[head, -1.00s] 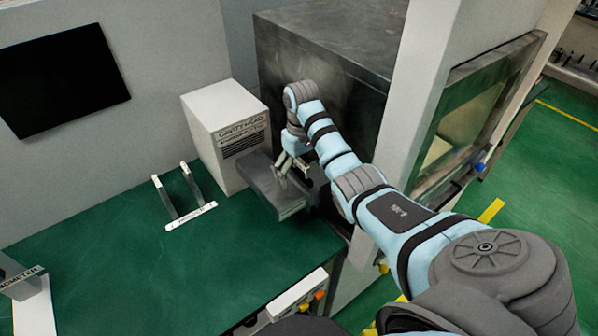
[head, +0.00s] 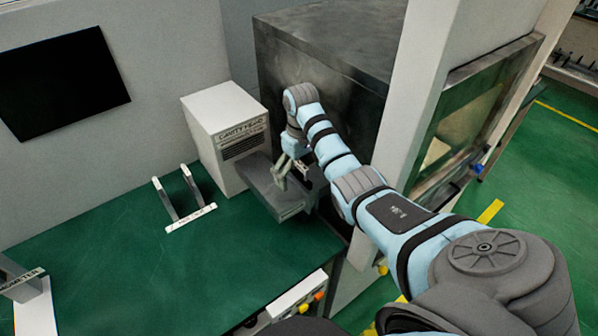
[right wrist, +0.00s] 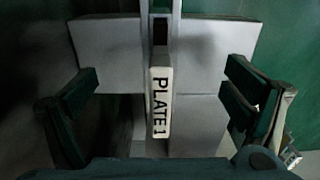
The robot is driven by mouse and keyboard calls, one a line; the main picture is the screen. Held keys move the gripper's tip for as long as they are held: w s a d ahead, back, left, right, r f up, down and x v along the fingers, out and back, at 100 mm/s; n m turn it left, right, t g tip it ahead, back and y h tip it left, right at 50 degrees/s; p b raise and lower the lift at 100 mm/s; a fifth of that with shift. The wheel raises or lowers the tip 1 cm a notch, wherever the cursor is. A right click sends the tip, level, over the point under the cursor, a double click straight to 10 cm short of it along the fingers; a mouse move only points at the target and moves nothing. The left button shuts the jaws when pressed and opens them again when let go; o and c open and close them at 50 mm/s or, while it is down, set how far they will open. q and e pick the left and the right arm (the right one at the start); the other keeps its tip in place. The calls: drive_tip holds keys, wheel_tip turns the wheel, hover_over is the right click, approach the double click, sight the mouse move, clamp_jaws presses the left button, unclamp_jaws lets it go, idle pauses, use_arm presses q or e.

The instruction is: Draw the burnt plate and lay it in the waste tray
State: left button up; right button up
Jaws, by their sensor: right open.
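My right gripper (head: 292,174) is open at the grey block (head: 283,203) in front of the white box lettered CAVITY HEAD (head: 225,115). In the right wrist view, a white tab lettered PLATE 1 (right wrist: 160,103) stands between the two spread dark fingers, with space on both sides. Pale flat surfaces lie behind the tab. I cannot tell whether the plate is burnt, as its body is not clearly seen. I cannot make out a waste tray in these views. My left gripper is not in view.
A two-pronged stand (head: 184,200) with a small white label stands left of the CAVITY HEAD box. The green bench top (head: 130,245) is largely clear. A large dark metal cabinet (head: 320,60) and a white post (head: 425,80) stand close to my right arm.

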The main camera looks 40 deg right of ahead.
clamp_jaws()
idle(0.6)
drive_tip(key=shift+r, duration=0.1)
